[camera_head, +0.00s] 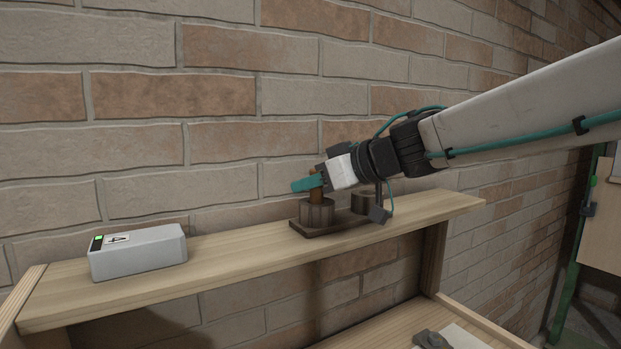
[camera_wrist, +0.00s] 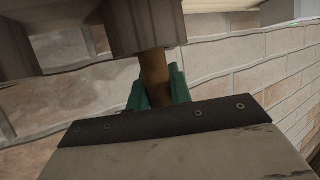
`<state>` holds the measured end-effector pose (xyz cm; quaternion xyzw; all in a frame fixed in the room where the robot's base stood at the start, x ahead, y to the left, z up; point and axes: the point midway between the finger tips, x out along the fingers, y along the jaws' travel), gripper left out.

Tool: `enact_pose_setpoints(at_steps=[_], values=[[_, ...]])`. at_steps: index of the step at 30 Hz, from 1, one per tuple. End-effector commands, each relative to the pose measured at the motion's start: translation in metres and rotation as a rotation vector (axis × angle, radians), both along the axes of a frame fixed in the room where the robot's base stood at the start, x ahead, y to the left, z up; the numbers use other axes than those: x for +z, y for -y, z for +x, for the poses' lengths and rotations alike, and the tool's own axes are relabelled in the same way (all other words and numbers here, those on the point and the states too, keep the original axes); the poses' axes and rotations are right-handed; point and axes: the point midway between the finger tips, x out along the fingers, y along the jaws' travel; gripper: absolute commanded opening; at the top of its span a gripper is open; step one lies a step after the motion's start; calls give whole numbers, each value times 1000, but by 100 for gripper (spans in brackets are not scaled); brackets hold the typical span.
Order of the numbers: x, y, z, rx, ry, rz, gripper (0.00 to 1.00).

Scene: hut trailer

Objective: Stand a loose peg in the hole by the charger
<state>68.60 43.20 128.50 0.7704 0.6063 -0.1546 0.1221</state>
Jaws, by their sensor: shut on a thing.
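My gripper (camera_head: 308,184) has teal fingers shut on a brown peg (camera_head: 316,194), which stands about upright. The peg is over the left round block of a dark wooden base (camera_head: 330,230) on the shelf. Its lower end meets the top of that block (camera_head: 317,213); how deep it sits in a hole cannot be seen. In the wrist view the peg (camera_wrist: 154,76) runs from between the teal fingers (camera_wrist: 157,90) to the block (camera_wrist: 140,25). The charger, a pale grey box (camera_head: 140,254) with a green light, lies left of the base.
A second round block (camera_head: 360,203) stands on the base's right end, partly behind my wrist. The wooden shelf (camera_head: 235,260) is bare between charger and base. A brick wall (camera_head: 220,150) rises close behind. A lower surface holds a dark grey object (camera_head: 431,340).

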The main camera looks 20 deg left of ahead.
Motion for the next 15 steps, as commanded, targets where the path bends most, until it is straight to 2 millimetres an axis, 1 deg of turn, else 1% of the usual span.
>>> enact_pose_setpoints(at_steps=[15], values=[[-16, 0, 0, -1, -2, 0, 0]])
